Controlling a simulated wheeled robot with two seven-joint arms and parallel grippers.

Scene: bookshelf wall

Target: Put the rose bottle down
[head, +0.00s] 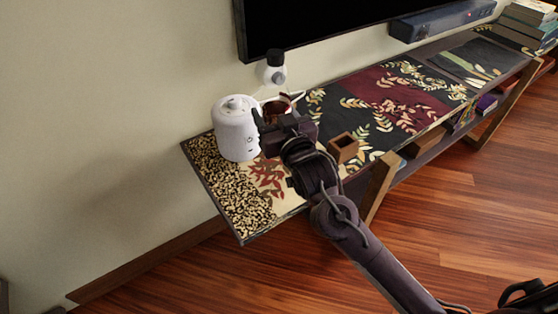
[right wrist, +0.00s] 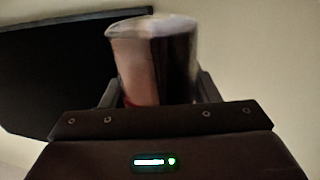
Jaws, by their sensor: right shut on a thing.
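My right gripper (head: 272,122) reaches over the left end of the patterned shelf top, just right of a white lidded pot. It is shut on the rose bottle (right wrist: 152,65), which shows in the right wrist view as a blurred cylinder between the fingers, pinkish on its left side and dark on its right. In the head view only a small dark red part of the bottle (head: 279,105) shows behind the gripper. The gripper hides its base, so I cannot tell whether it touches the shelf.
The white pot (head: 235,130) stands close on the left. A small brown square holder (head: 343,147) stands to the right. A black-and-white object (head: 275,70) is behind, by the wall, under the television (head: 310,22).

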